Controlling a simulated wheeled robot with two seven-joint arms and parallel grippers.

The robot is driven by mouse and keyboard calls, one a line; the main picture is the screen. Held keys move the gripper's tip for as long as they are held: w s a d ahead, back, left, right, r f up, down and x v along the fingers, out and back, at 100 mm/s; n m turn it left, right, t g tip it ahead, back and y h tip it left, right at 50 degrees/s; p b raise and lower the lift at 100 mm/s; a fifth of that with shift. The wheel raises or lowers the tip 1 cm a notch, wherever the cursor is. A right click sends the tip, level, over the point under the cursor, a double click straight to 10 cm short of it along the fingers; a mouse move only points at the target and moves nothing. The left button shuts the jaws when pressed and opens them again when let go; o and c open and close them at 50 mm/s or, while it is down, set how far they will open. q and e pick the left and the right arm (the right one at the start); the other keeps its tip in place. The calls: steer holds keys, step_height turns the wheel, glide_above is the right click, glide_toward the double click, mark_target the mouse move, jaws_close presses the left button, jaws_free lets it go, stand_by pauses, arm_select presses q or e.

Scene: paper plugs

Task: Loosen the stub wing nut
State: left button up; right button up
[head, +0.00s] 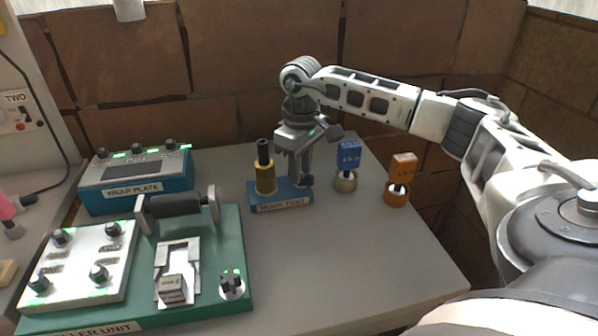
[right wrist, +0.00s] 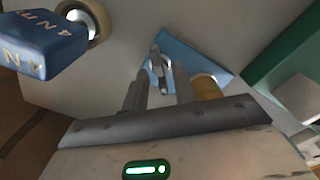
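A blue base (head: 283,205) with a front label stands on the table and carries a brass cylinder (head: 265,180) with a dark top. A small grey metal winged piece, which looks like the stub wing nut (right wrist: 158,65), stands on this base in the right wrist view. My right gripper (head: 300,178) points down over the right end of the base. Its two fingers (right wrist: 160,90) are apart, one on each side of the grey piece, with gaps visible. In the head view the fingers mostly hide the nut. My left gripper is not in view.
A blue tag on a brass-coloured knob (head: 345,182) and an orange tagged knob (head: 396,195) stand right of the base. A green unit (head: 225,235) with a roller handle and dark lobed knob (head: 232,284) is left. Table front right is clear.

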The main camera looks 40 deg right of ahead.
stand_by(0.4)
